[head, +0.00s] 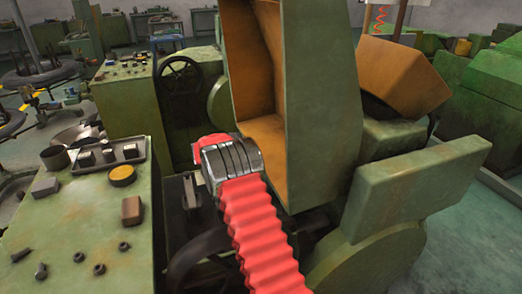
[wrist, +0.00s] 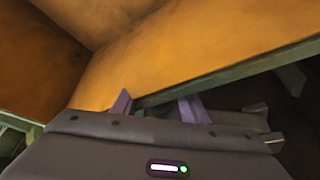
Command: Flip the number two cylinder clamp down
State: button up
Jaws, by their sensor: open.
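My gripper (wrist: 156,105) shows in the wrist view as two purple fingers spread apart, with nothing seen between them. They sit in front of an orange inner panel (wrist: 200,50) and its green lower edge (wrist: 245,68). In the head view my red-sleeved arm reaches into the open green heading machine (head: 325,90), and the fingers are hidden there. I cannot pick out the number two cylinder clamp in either view. A dark recess with grey parts lies right of the fingers in the wrist view, too dim to name.
A green bench (head: 90,225) with a tray of switches (head: 108,155) and loose bolts stands at the left. A control cabinet (head: 130,105) and a black handwheel (head: 180,76) are behind it. The raised green cover stands close to my arm. Open floor (head: 465,245) shows at the right.

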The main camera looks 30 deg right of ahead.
jog(key=shift+c, duration=0.4)
grip_shut()
dwell(0.4)
